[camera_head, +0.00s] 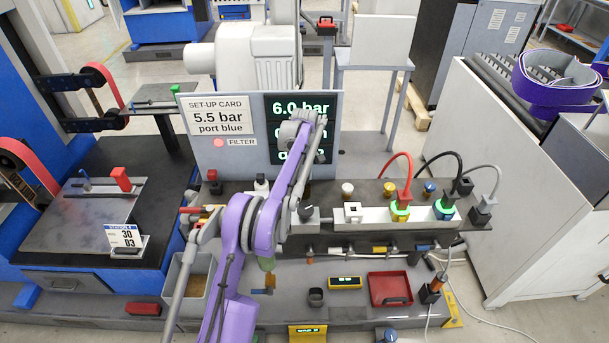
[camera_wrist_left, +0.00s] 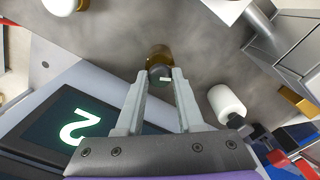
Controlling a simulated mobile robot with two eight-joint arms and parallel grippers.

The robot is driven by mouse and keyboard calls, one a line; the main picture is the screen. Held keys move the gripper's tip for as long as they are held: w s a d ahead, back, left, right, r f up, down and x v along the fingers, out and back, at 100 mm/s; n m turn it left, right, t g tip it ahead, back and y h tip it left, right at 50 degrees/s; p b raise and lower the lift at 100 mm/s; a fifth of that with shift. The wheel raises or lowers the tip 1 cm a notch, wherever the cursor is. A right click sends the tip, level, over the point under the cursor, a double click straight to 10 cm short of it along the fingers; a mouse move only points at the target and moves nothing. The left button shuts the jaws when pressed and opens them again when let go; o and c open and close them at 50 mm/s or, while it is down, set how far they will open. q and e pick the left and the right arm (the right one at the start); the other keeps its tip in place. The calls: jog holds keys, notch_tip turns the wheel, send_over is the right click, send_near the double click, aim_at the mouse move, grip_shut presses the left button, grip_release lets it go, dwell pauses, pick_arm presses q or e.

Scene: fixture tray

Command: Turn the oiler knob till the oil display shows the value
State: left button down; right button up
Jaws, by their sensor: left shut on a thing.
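My left gripper (camera_wrist_left: 160,74) is shut on an amber-brown round knob (camera_wrist_left: 159,54), one finger on each side. A tiny lit label shows at the knob's near end. In the head view my purple arm hides this knob and my fingertips. The dark display panel (camera_head: 291,107) reads "6.0 bar" on its top line; the two lines below are mostly covered by my arm. In the wrist view one large digit, like a turned "2", shows on the display (camera_wrist_left: 72,124). My right gripper is not in view.
The set-up card (camera_head: 218,117) reads "5.5 bar port blue". A white-topped part (camera_wrist_left: 226,104) stands close beside my left fingers. A red tray (camera_head: 390,301) lies in front.

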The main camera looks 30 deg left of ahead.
aim_at(305, 179)
pick_arm(q)
jog(key=m, duration=0.5)
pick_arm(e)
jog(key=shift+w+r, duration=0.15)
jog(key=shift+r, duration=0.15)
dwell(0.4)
pick_arm(q)
jog(key=c, duration=0.5)
grip_release()
jog(key=shift+r, duration=0.1)
notch_tip(305, 179, up, 11)
jog(key=shift+f+p, duration=0.15)
jog(key=shift+p, duration=0.6)
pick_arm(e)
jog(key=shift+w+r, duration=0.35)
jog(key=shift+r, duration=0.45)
